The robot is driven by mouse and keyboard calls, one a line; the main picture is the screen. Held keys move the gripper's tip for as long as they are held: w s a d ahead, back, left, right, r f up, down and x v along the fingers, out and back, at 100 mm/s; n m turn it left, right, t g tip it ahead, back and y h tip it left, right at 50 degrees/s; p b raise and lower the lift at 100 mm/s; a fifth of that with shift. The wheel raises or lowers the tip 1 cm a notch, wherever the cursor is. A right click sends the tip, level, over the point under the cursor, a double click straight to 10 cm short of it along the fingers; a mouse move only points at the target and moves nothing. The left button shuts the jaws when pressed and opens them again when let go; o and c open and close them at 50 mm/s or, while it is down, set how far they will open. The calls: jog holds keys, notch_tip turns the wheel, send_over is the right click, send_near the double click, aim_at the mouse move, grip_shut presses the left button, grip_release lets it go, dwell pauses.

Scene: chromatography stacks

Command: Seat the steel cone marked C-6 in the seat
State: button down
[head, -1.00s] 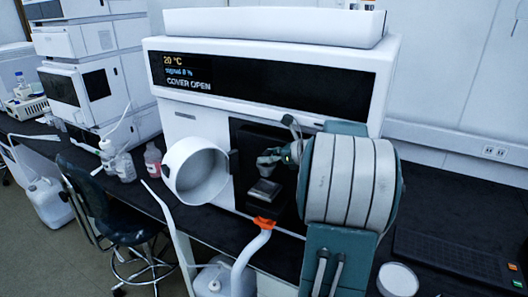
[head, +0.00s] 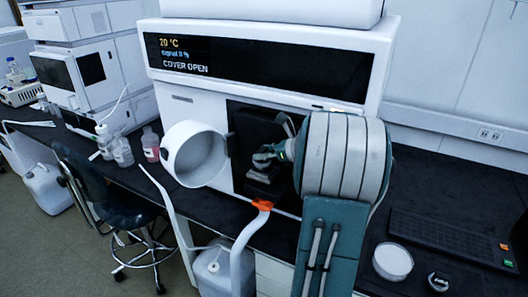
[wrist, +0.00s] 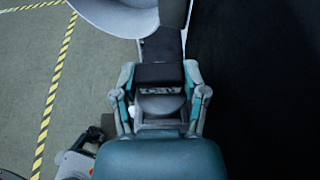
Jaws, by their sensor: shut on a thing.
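My gripper (head: 268,158) is inside the dark open recess of the white instrument, low over a small grey block (head: 260,177) that looks like the seat. In the wrist view my gripper (wrist: 160,88) has its two fingers on either side of a rounded grey metal piece, seemingly the steel cone (wrist: 160,106). A dark band with pale marks shows on it, too small to read surely as C-6. A dark block (wrist: 160,73) lies just beyond the fingertips. Whether the cone touches the seat is hidden.
The round white cover (head: 194,153) hangs open left of the recess. An orange fitting with a pale tube (head: 244,240) is below it. A white dish (head: 393,261) and a small dark round item (head: 438,281) lie on the bench at right, near a keyboard (head: 450,240).

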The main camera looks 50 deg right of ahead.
jog(key=shift+d+f, duration=0.1)
jog(key=shift+f, duration=0.1)
jog(key=shift+c, duration=0.2)
grip_release()
jog(key=shift+s, duration=0.1)
jog(key=v, duration=1.1)
jog(key=shift+s, duration=0.4)
